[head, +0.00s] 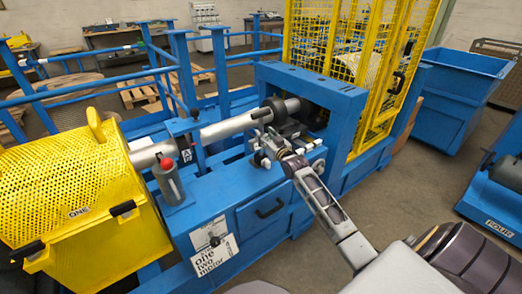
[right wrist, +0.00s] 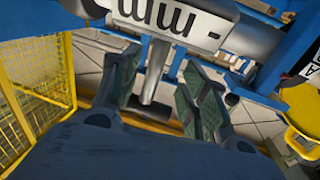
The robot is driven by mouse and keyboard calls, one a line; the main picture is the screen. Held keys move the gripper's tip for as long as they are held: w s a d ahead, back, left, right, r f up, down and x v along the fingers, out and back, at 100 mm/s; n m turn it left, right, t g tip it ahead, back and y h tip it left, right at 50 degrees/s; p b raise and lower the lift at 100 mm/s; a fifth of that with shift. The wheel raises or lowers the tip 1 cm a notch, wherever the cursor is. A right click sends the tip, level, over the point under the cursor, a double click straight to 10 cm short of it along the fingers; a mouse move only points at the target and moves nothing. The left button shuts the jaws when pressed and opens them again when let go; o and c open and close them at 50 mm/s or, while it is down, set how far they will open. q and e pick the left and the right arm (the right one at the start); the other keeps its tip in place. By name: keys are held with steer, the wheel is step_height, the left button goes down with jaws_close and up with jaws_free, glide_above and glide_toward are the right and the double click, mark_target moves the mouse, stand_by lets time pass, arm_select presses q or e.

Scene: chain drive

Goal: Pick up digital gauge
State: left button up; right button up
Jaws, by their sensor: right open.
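The digital gauge (right wrist: 178,22) shows at the top of the right wrist view as a pale display with dark "mm" lettering. A grey metal stem (right wrist: 157,72) comes down below it, between the fingers. My right gripper (right wrist: 160,75) is open, with one green-padded finger on each side of the stem and gaps showing. In the head view my right gripper (head: 279,150) is over the blue machine's bench, and the gauge there is too small to tell from the nearby fittings. My left gripper is out of view.
The blue machine frame (head: 335,100) stands close behind the gripper, with a grey shaft (head: 228,126) to its left. A red-topped grey cylinder (head: 168,182) and a yellow mesh guard (head: 65,180) are further left. Yellow mesh fencing (head: 365,50) rises behind.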

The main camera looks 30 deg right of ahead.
mark_target(262, 131)
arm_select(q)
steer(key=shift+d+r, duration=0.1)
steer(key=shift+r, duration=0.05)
arm_select(e)
steer(key=shift+w, duration=0.1)
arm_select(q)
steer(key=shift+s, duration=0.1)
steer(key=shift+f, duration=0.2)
arm_select(e)
steer(key=shift+w, duration=0.2)
steer(key=shift+w+d, duration=0.2)
steer(key=shift+w, duration=0.35)
steer(key=shift+w+d+b, duration=0.2)
steer(key=shift+w+b, duration=0.25)
steer(key=shift+w, duration=1.35)
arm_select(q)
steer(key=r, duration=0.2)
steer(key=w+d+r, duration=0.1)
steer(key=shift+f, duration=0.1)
